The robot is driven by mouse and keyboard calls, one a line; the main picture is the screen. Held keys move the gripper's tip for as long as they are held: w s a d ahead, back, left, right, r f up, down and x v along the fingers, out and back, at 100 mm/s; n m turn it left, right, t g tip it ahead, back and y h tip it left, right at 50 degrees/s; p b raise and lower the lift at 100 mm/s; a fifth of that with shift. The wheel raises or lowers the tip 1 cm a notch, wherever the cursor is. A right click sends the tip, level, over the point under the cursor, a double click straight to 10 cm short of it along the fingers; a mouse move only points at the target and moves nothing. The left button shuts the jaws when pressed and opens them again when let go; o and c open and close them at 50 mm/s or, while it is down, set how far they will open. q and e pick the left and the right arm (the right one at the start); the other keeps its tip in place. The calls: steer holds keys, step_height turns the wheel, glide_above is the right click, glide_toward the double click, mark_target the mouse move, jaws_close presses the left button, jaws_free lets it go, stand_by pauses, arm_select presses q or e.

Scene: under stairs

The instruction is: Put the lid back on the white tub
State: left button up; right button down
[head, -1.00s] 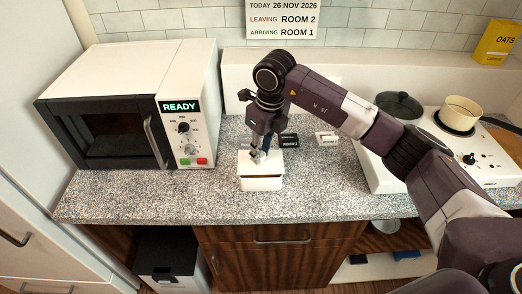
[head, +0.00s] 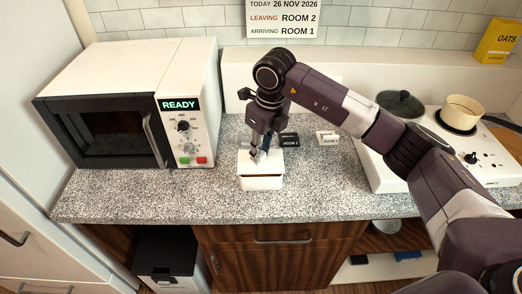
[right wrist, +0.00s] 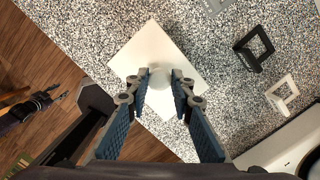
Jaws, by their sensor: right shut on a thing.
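The white tub (head: 261,184) stands on the speckled counter near its front edge. The white square lid (right wrist: 150,50) shows in the right wrist view, with a round pale knob (right wrist: 159,78) at its middle. My right gripper (head: 258,157) points down over the tub and is shut on the knob, which sits between its fingertips in the right wrist view (right wrist: 160,80). The lid is at the top of the tub; I cannot tell whether it rests fully on the rim. A dark shape that looks like my left gripper (right wrist: 42,104) is small at the left of the right wrist view.
A microwave (head: 135,105) stands left of the tub. A hob (head: 440,165) with a cream pan (head: 463,110) is at the right. Counter (head: 215,190) beside the tub is clear.

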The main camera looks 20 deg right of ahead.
mark_target(261, 154)
steer(key=shift+f+b, duration=0.6)
steer(key=shift+f, duration=0.1)
steer(key=shift+s, duration=0.1)
steer(key=c, duration=1.1)
jaws_free()
steer(key=shift+c, duration=0.2)
steer(key=shift+r+p, duration=1.45)
steer(key=shift+r, duration=1.6)
